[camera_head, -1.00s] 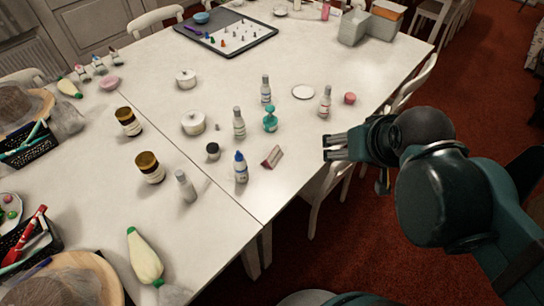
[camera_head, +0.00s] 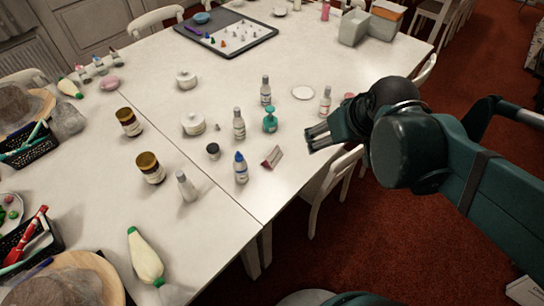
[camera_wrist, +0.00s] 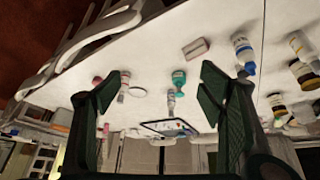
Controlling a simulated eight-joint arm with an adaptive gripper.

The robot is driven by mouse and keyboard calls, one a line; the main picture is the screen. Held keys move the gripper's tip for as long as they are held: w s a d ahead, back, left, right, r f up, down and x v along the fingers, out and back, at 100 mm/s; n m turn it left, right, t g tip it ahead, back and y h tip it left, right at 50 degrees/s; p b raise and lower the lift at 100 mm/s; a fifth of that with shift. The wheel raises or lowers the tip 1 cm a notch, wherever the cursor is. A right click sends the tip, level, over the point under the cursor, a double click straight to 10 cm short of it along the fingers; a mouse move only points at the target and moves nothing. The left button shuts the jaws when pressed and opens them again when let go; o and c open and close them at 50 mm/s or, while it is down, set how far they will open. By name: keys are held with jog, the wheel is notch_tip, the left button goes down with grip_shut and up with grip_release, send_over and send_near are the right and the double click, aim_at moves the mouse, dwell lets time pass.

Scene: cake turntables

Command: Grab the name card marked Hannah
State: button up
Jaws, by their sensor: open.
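A small folded name card (camera_head: 272,157) stands near the right edge of the white table, just right of a blue-capped white bottle (camera_head: 241,167). Its writing is too small to read. In the wrist view the card (camera_wrist: 196,48) lies ahead, above the gap between my fingers. My gripper (camera_head: 309,138) is open and empty, above the table's right edge, to the right of the card and apart from it. Both fingers also show in the wrist view (camera_wrist: 155,100).
A teal bottle (camera_head: 270,120) and grey-capped bottles (camera_head: 239,125) stand behind the card. A white saucer (camera_head: 303,93) and another bottle (camera_head: 325,102) are farther back. A white chair (camera_head: 330,185) stands below my gripper. The table in front of the card is bare.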

jog(key=w+a+f+n+g+y, duration=0.1)
jog(key=w+a+f+n+g, duration=0.1)
jog(key=w+a+f+n, duration=0.35)
jog(key=n+g+y+p, duration=0.1)
jog(key=n+y+p, duration=0.1)
jog(key=n, duration=0.1)
send_near(273, 152)
jog(key=w, duration=0.1)
jog(key=shift+w+a+f+g, duration=0.1)
jog(key=shift+a+f+g, duration=0.15)
jog(key=shift+f, duration=0.35)
jog(key=shift+w+a+f+g, duration=0.1)
jog(key=shift+a+f+g, duration=0.05)
jog(key=shift+a+f, duration=0.35)
jog(key=shift+d, duration=0.1)
jog(key=shift+b+x, duration=0.6)
jog(key=shift+x, duration=0.75)
jog(key=shift+f, duration=0.1)
jog(key=shift+b+x, duration=0.9)
jog(key=shift+x, duration=1.6)
jog(key=shift+s, duration=0.1)
